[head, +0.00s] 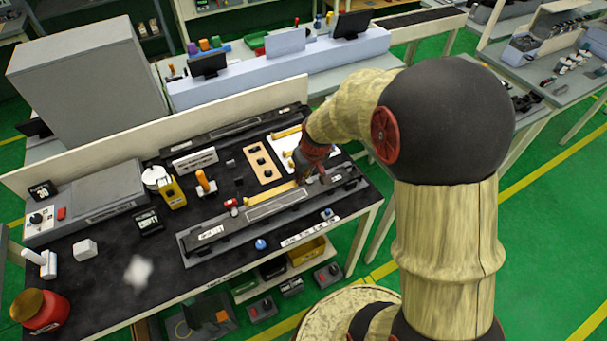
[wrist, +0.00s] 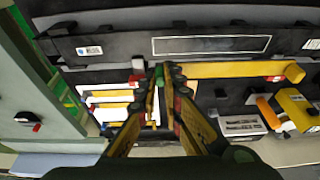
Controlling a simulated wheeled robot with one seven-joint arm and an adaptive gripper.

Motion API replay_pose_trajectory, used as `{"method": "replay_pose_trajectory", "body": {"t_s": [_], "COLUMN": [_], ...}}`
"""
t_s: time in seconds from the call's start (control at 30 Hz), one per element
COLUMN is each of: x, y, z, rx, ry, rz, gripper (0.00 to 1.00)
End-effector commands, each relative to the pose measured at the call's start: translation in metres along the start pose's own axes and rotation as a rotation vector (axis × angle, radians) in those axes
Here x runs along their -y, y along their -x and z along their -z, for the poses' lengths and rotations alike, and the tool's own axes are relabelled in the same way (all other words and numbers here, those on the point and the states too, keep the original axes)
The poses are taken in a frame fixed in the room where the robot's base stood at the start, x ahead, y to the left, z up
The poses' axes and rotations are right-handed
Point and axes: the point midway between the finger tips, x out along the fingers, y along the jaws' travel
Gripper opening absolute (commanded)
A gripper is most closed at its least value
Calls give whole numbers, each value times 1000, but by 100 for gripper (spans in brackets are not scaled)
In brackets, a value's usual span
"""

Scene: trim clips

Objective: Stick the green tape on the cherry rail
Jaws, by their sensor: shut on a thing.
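The strip also shows beside the near rail (head: 274,207) in the head view (head: 268,196). My gripper (wrist: 166,75) is shut at the strip's other end; its fingers hide the grasped part. In the head view my gripper (head: 317,178) is low over the right half of that rail. I cannot make out a cherry colour on the rail or whether the strip touches it.
A white tray with yellow strips (wrist: 108,103) lies close to my fingers. An orange-handled tool (head: 205,183), a yellow block (head: 172,192) and a tan holed board (head: 262,162) stand behind the rail. A second rail (head: 225,132) lies at the back.

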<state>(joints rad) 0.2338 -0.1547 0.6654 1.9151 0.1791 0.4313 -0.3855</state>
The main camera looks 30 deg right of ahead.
Motion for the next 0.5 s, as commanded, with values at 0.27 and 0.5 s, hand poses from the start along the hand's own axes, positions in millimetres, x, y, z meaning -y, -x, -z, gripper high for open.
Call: {"method": "replay_pose_trajectory", "body": {"t_s": [0.27, 0.5], "x": [0, 0], "y": [-22, -38], "z": [-7, -12], "rx": [1, 0], "ry": [0, 0], "rz": [0, 0], "gripper": [0, 0]}}
